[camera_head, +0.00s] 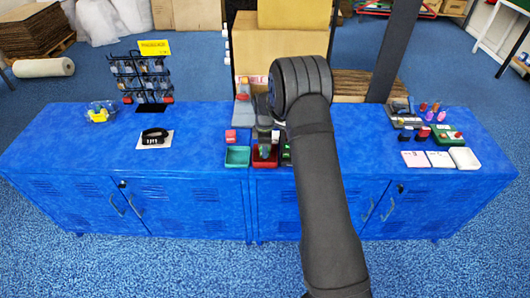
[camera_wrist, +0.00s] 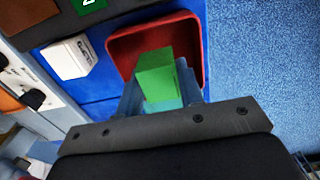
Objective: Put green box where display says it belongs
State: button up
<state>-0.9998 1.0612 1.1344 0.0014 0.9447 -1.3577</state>
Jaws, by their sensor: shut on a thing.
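The green box (camera_wrist: 157,73) is gripped between the fingers of my gripper (camera_wrist: 160,97) in the wrist view. It is over or inside the red tray (camera_wrist: 117,44); I cannot tell whether it touches the bottom. In the head view my gripper (camera_head: 265,132) is above the red tray (camera_head: 265,163), and the box is not clearly visible there. A green tray (camera_head: 237,157) stands just left of the red one. A small sign with pinkish lettering (camera_head: 252,84) stands behind, partly hidden by my arm; its text is too small to read.
A white box (camera_wrist: 70,57) lies beside the red tray in the wrist view. A wire rack (camera_head: 140,75) and a black strap on a white card (camera_head: 154,137) are at left. Small items and a white tray (camera_head: 464,158) are at right.

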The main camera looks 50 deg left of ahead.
jog(key=shift+f, duration=1.15)
jog(key=shift+f, duration=0.15)
jog(key=o, duration=1.1)
jog(key=shift+c, duration=0.2)
notch_tip(320, 180, up, 12)
jog(key=shift+r, duration=0.15)
